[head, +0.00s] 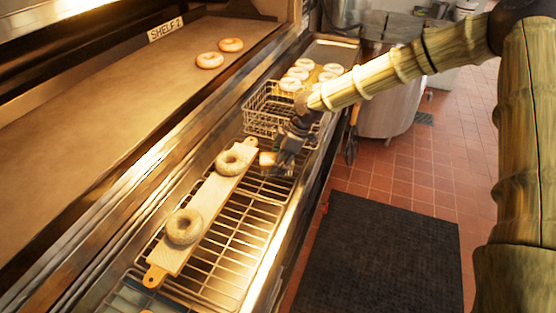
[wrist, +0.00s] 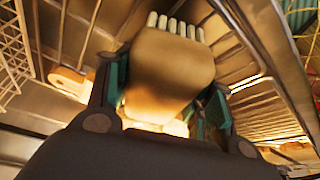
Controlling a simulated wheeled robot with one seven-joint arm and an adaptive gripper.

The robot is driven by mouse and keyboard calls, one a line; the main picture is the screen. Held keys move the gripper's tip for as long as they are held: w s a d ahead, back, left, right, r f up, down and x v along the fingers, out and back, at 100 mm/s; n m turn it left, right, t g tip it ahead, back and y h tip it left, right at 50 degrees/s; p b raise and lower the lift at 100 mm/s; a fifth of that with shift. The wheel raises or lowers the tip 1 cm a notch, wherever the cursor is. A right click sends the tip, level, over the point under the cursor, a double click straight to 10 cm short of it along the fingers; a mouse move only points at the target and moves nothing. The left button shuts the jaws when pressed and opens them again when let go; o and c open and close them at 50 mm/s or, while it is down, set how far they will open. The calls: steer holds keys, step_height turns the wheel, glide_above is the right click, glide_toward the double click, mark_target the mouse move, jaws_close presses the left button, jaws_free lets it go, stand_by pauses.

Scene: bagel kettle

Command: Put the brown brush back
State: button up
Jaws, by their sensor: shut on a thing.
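The brown brush (wrist: 172,70) has a tan-brown body with pale bristles along its top edge in the wrist view. My gripper (wrist: 165,100) is shut on it, with a teal-padded finger on either side. In the head view my gripper (head: 278,160) is just right of the far end of a wooden board, over the wire rack. A small tan part of the brush (head: 267,159) shows at its left side. I cannot tell whether the brush touches the rack or the board.
The board (head: 206,205) lies on the wire rack (head: 235,252) with two seeded bagels (head: 184,227). A wire basket (head: 262,112) stands just beyond my gripper. Behind it, a tray (head: 335,51) and several pale bagels show. Two bagels (head: 210,60) lie on the oven shelf at left.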

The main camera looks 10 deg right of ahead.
steer(key=shift+f, duration=0.25)
steer(key=o, duration=1.1)
steer(key=shift+o, duration=0.2)
steer(key=shift+b+v, duration=1.45)
steer(key=shift+v, duration=4.65)
steer(key=shift+s+a, duration=0.1)
steer(key=shift+a, duration=0.05)
